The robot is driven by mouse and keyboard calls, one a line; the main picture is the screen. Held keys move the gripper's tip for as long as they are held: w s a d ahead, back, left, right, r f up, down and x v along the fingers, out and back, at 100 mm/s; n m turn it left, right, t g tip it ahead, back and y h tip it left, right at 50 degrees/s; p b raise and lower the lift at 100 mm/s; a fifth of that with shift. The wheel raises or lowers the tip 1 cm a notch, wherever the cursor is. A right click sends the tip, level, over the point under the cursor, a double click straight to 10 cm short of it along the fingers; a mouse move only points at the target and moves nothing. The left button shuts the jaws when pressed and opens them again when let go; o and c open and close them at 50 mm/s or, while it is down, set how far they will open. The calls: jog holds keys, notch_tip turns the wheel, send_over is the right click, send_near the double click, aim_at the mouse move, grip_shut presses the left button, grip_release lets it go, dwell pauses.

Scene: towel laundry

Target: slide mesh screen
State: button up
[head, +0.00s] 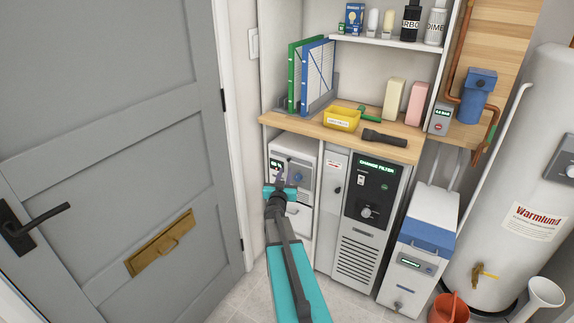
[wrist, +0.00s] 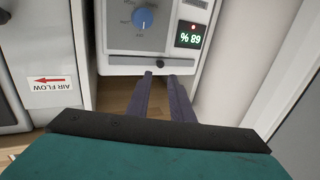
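My gripper (head: 284,170) is in front of the white unit (head: 304,167) at the lower left of the cabinet. In the wrist view its two dark fingers (wrist: 160,76) are apart, with a narrow empty gap between them. I cannot make out a mesh screen for certain in either view. My arm hides part of the unit in the head view.
A grey door (head: 110,130) stands close on the left. A tall dark-panelled unit (head: 365,215) is right of the white one. A wooden counter (head: 300,126) above holds a yellow bin (head: 341,119) and a flashlight (head: 385,138). A water heater (head: 520,170) stands at right.

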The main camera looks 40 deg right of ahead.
aim_at(288, 160)
jog(key=shift+p+x, duration=0.3)
jog(key=shift+x, duration=3.8)
jog(key=shift+c, duration=0.4)
grip_shut()
